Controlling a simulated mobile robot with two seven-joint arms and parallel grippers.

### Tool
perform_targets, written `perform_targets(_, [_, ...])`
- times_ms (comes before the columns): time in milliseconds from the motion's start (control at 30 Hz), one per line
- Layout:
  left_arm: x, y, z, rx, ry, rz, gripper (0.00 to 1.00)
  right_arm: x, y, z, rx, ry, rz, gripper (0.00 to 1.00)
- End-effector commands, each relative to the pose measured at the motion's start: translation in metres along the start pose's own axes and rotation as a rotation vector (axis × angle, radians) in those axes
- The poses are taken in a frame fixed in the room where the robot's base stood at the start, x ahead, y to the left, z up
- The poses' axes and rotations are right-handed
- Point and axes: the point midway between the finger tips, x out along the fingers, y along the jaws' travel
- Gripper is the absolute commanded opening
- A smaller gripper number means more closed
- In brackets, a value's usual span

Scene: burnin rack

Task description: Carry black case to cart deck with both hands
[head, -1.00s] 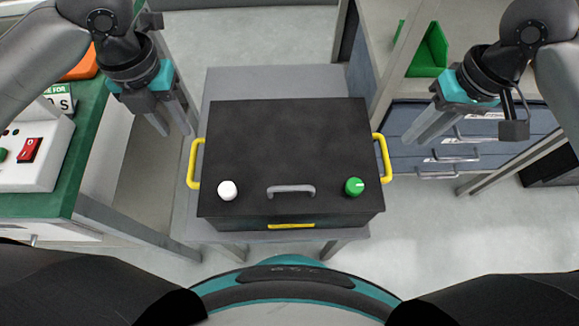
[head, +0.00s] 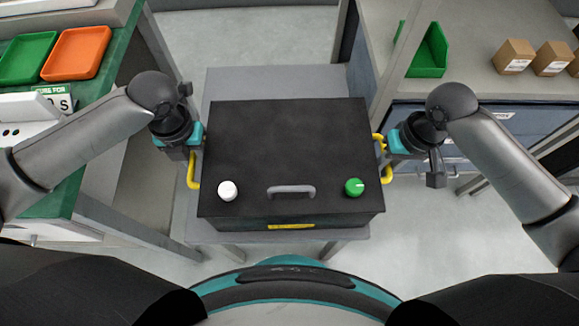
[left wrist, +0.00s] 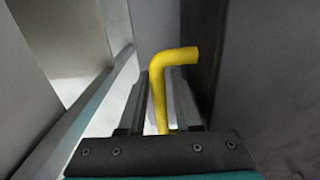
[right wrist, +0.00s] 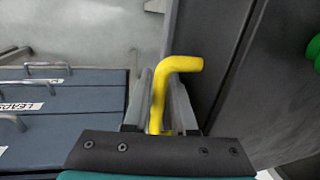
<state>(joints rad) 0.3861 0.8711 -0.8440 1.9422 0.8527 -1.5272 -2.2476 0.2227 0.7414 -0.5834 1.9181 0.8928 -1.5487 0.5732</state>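The black case (head: 290,140) sits level on a grey cart-like stand (head: 290,80). It has a yellow side handle at the left (head: 193,172) and another at the right (head: 387,176). My left gripper (head: 193,160) is at the left handle; in the left wrist view its fingers stand on either side of the yellow bar (left wrist: 157,95). My right gripper (head: 383,150) is at the right handle, with its fingers on either side of that bar (right wrist: 158,100). Both grippers look open, with a narrow gap beside each bar. The fingertips are mostly hidden in the head view.
A green-topped bench (head: 60,205) stands at left with a green tray (head: 27,57) and an orange tray (head: 76,53). A shelf unit (head: 480,75) at right holds a green bin (head: 428,52) and small cardboard boxes (head: 514,57). Blue-grey drawers are below it.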

Motion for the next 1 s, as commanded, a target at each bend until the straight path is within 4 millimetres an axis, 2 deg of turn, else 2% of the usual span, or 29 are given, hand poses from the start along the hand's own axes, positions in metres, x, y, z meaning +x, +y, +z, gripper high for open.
perform_targets(167, [0.0112,-0.0001,-0.0007,0.001,0.002,0.000,0.32,0.0113,0.0000,0.0004,-0.001,-0.001,0.000,0.25])
perform_targets(467, [0.0122,-0.0001,-0.0004,0.001,0.000,0.000,0.32,0.0124,0.0000,0.0004,-0.001,0.000,0.001,0.25])
perform_targets(667, [0.0120,0.0000,-0.0003,0.001,0.000,0.000,0.10,0.0121,0.0000,0.0003,-0.001,0.000,0.001,0.02])
perform_targets(733, [0.0119,0.0000,-0.0003,0.001,0.000,0.000,0.02,0.0120,0.0000,0.0003,-0.001,0.000,0.001,0.00])
perform_targets(1000, [0.0117,0.0002,-0.0001,0.000,0.000,0.001,0.00,0.0117,0.0001,0.0001,-0.001,0.000,0.001,0.00])
